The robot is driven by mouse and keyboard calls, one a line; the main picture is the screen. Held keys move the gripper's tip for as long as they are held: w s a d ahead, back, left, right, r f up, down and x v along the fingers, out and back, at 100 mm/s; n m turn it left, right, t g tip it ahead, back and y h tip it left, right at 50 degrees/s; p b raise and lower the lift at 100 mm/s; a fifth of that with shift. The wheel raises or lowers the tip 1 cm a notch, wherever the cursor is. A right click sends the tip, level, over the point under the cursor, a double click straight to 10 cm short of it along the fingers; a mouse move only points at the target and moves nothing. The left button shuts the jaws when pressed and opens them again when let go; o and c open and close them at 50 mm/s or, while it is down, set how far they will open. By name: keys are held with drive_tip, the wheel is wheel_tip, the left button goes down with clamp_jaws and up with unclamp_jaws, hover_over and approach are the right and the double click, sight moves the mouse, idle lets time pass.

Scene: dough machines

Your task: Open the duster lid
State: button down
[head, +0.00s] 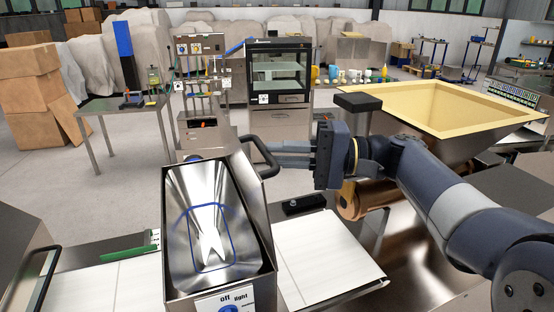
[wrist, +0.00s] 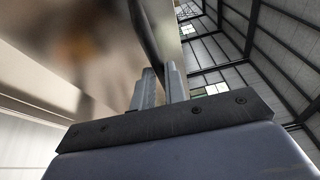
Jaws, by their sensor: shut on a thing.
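The duster (head: 178,262) is a steel box at the front centre of the head view, with a shiny hollow-looking inside and a blue line. A black bar handle (head: 265,157) stands at its upper right edge. I cannot clearly tell the lid from the box or how far it is raised. My gripper (head: 272,151) reaches in from the right, and its fingers are shut on the handle. In the wrist view, the dark handle (wrist: 147,40) runs up from between the fingertips (wrist: 160,78). The exact contact is partly hidden.
A white belt (head: 318,262) runs under the duster. A large hopper with a cream inside (head: 450,105) stands at the right, close to my arm. Another steel machine with a black handle (head: 42,275) is at the lower left. Open floor lies behind the duster.

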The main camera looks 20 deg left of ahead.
drive_tip(key=shift+w+d+f, duration=0.35)
drive_tip(key=shift+d+f, duration=0.05)
drive_tip(key=shift+f, duration=0.1)
drive_tip(key=c, duration=1.5)
unclamp_jaws()
drive_tip(key=shift+s+a, duration=0.1)
drive_tip(key=shift+o, duration=0.2)
drive_tip(key=b+v, duration=0.2)
drive_tip(key=v, duration=0.9)
drive_tip(key=shift+a, duration=0.1)
drive_tip(key=p+x, duration=0.2)
drive_tip(key=x, duration=0.9)
drive_tip(key=shift+s+r, duration=0.2)
drive_tip(key=shift+r, duration=0.15)
